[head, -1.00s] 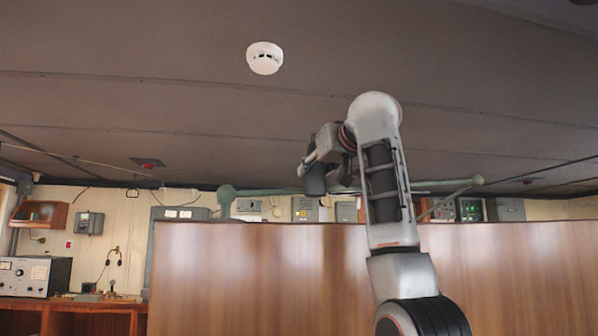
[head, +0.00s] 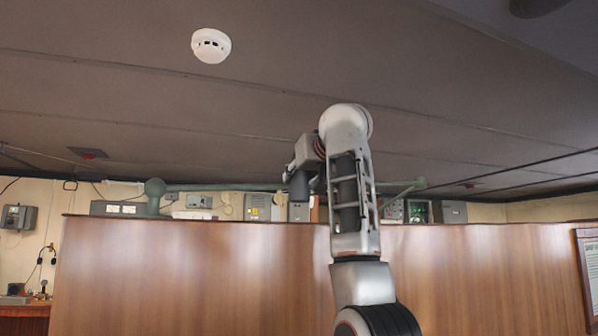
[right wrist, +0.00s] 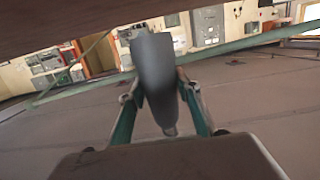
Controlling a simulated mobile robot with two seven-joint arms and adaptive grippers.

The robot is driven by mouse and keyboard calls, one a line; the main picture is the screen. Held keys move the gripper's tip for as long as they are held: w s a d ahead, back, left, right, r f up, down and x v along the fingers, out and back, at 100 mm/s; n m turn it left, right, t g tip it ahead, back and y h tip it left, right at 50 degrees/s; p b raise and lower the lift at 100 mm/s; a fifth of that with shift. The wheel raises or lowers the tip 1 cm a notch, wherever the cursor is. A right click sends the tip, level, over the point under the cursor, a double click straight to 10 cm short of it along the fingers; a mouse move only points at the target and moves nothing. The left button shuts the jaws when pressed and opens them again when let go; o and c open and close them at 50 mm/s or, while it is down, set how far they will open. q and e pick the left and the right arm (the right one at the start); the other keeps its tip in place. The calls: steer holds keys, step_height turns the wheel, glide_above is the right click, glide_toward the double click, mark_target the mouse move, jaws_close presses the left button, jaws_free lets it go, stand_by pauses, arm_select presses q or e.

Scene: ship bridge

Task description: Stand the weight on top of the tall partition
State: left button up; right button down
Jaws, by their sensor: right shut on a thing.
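The weight (right wrist: 156,68) is a smooth dark grey piece, rounded in section and narrower at one end. My right gripper (right wrist: 158,88) is shut on it, with a finger on each side. In the head view the weight (head: 299,186) hangs upright below my right gripper (head: 304,152), in line with the partition's top edge and a little above it. A gap shows between them; whether it is over the edge or in front of or behind it, I cannot tell. The tall partition (head: 190,275) is brown glossy wood; its underside-like brown edge also shows in the right wrist view (right wrist: 75,18). My left gripper is not in view.
A green pipe (head: 230,187) runs behind the partition, below the dark ceiling (head: 130,95). Grey electrical boxes (head: 258,206) line the far wall. A white smoke detector (head: 211,46) is on the ceiling. A framed notice (head: 588,265) is at the right.

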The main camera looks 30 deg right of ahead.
mark_target(304, 195)
step_height(304, 195, down, 2)
steer(key=shift+f, duration=0.1)
steer(key=shift+s+f+b, duration=0.1)
steer(key=shift+f+b, duration=0.4)
steer(key=shift+f, duration=0.6)
steer(key=shift+f, duration=0.15)
steer(key=shift+f+b, duration=0.2)
steer(key=shift+b, duration=0.15)
steer(key=shift+f, duration=0.15)
steer(key=c, duration=1.4)
jaws_free()
steer(key=shift+s, duration=0.1)
